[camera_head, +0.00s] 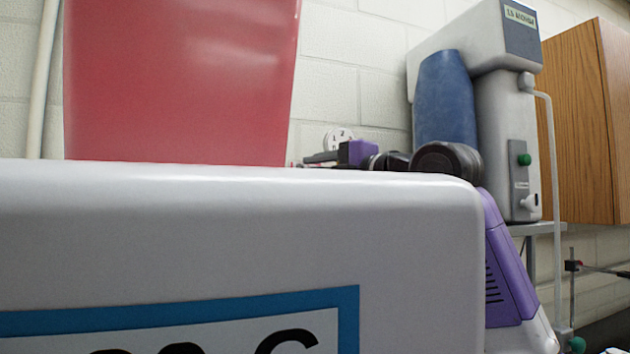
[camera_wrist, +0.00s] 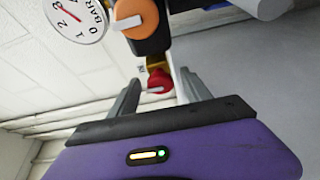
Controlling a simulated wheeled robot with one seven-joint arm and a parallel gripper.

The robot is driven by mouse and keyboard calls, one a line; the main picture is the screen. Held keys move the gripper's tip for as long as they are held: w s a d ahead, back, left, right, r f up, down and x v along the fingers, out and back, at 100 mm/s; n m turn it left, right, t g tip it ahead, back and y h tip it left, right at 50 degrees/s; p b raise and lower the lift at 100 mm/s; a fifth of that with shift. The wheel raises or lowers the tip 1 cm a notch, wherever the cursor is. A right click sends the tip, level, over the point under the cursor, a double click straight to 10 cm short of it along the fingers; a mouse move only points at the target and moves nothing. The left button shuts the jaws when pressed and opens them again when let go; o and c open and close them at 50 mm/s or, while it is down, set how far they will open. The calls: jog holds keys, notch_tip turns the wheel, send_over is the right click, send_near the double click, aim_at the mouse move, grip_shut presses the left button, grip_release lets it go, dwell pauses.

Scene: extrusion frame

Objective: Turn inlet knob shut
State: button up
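In the wrist view, a red knob (camera_wrist: 158,82) with a pale bar sits between or just beyond my gripper's fingertips; contact cannot be told. My gripper (camera_wrist: 161,77) is open, with its two grey fingers apart on either side of the knob. An orange knob (camera_wrist: 135,18) with a white pointer sits on a black body above it. A round pressure gauge (camera_wrist: 75,18) marked BAR is beside it at upper left. In the head view, my gripper (camera_head: 320,157) is partly hidden, near the gauge (camera_head: 338,138).
A large white box (camera_head: 230,240) fills the head view's foreground and hides what lies behind it. A red container (camera_head: 180,80) stands at upper left. A grey apparatus (camera_head: 505,130) with a blue cylinder (camera_head: 445,100) stands at right, beside a wooden cabinet (camera_head: 580,120).

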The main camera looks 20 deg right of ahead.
jog(key=shift+s, duration=0.1)
jog(key=b+v, duration=0.3)
jog(key=v, duration=0.4)
jog(key=shift+s, duration=0.3)
jog(key=shift+d, duration=0.1)
